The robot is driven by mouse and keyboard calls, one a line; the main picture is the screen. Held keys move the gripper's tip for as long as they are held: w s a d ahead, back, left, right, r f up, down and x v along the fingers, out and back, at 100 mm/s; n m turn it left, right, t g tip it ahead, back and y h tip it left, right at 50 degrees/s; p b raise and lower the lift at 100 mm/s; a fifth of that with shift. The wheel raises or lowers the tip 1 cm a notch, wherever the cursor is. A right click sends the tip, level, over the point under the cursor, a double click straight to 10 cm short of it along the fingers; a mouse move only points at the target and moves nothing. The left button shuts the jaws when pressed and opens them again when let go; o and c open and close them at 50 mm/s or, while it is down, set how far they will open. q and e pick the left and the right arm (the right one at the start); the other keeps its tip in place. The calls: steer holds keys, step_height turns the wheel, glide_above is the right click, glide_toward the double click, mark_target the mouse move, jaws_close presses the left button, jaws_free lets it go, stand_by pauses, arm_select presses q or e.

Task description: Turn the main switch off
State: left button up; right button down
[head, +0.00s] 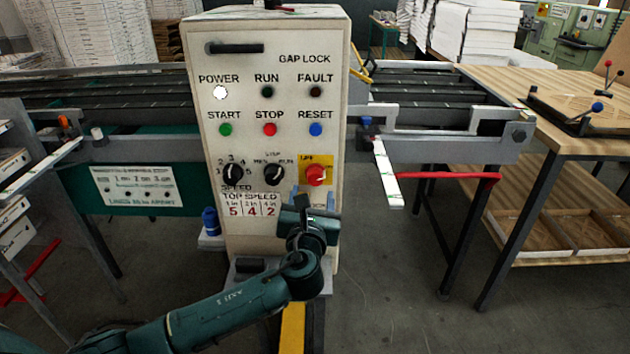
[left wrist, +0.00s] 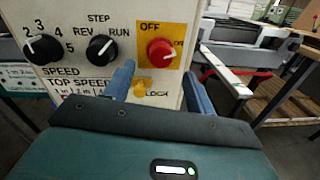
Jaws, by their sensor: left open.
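The main switch is a red rotary knob (head: 316,174) on a yellow plate, low on the right of the control panel's face (head: 230,170). In the left wrist view the red knob (left wrist: 160,50) sits on the yellow plate (left wrist: 178,38), with "OFF" printed at its upper left. A small yellow tab (left wrist: 142,88) shows below the knob above the word "LOCK". My left gripper (head: 309,200) is just below the knob. In the left wrist view its blue fingers (left wrist: 160,82) are apart, below and either side of the knob, with nothing between them. My right gripper is not in view.
A black speed dial (head: 233,174) and a REV/RUN selector (head: 274,174) sit left of the switch. Green (head: 225,130), red (head: 270,129) and blue (head: 316,129) buttons are above. The white POWER lamp (head: 220,92) is lit. A wooden table (head: 545,85) stands at right.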

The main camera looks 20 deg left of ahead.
mark_target(315, 180)
arm_select(q)
steer(key=x, duration=0.6)
steer(key=shift+w, duration=0.15)
steer(key=c, duration=1)
